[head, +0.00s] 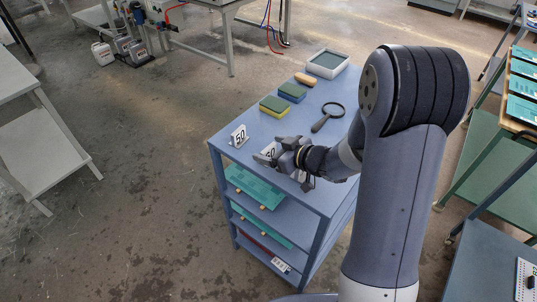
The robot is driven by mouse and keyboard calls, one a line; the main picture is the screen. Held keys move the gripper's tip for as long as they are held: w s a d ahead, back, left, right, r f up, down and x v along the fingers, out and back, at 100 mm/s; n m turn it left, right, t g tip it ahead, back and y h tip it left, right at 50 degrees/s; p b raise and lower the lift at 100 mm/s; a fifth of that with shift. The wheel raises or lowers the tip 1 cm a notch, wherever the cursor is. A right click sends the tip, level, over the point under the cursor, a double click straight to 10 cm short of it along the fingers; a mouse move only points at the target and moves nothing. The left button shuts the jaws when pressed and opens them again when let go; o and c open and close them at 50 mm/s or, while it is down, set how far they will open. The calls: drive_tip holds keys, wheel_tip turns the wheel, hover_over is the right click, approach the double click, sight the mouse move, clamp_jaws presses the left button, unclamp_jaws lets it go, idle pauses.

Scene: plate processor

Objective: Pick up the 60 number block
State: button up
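Two white number blocks stand near the front left corner of the blue cart's top. The left number block (238,137) stands clear of my gripper, with black digits on its face. The other number block (268,152) is right at my gripper's fingertips, partly covered by them; its digits look like 60, but they are too small to be sure. My gripper (277,154) reaches in from the right, low over the cart top. I cannot tell whether its fingers are closed on the block or only beside it.
The blue cart (222,150) also carries a magnifying glass (328,115), a yellow-green sponge (273,106), a blue-green sponge (292,92), an orange-brown item (304,79) and a grey-white tray (328,63). Lower shelves hold teal plates (254,187). Floor left of the cart is clear.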

drive_tip(key=c, duration=1)
